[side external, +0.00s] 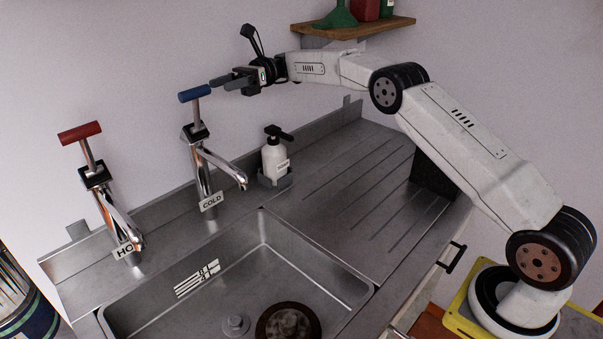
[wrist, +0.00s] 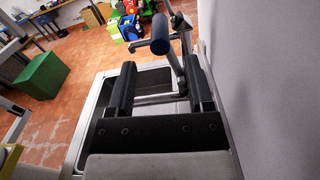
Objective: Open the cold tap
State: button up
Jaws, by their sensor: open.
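The cold tap (side external: 205,165) is chrome, with a COLD label at its base and a blue bar handle (side external: 195,92) across its top stem. My gripper (side external: 219,83) is at handle height, just right of the handle, its fingers pointing left toward it. In the wrist view, my gripper (wrist: 161,64) is open with nothing held between its two dark fingers. The blue handle (wrist: 160,34) shows just ahead of the fingertips, roughly between them. I cannot tell whether a finger touches it.
The hot tap (side external: 103,190) with a red handle stands to the left. A soap bottle (side external: 274,160) stands right of the cold tap. The steel sink (side external: 330,270) lies in front, with a bare draining board (side external: 365,190). A wooden shelf (side external: 350,29) is on the wall.

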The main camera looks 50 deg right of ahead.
aim_at(198, 93)
jog(key=shift+a, duration=0.1)
jog(key=shift+a, duration=3.8)
grip_shut()
